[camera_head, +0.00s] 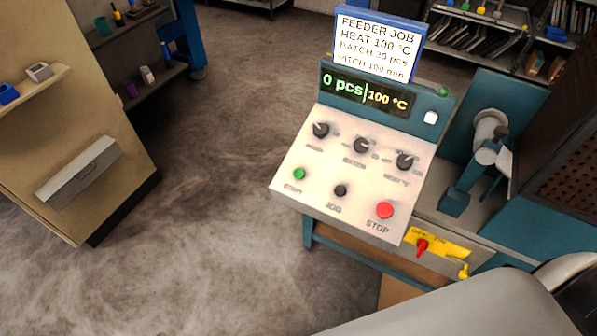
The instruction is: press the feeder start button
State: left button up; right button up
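The green start button (299,174) is at the lower left of the sloped white face of the control panel (327,194). A black jog button (340,191) and a red stop button (385,210) sit to its right. Three black knobs (361,146) are in a row above them. The display (366,93) reads 0 pcs and 100 °C. No gripper shows in the head view. A grey arm link of mine crosses the lower right corner, apart from the green button in the picture.
A job card (377,44) stands on top of the panel. A yellow plate with a red switch (422,247) is below right. Teal machinery (480,150) stands at right. A beige cabinet (95,130) is at left, with open floor (200,220) between.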

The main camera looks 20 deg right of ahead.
grip_shut()
jog(key=shift+d, duration=0.1)
dwell(1.4)
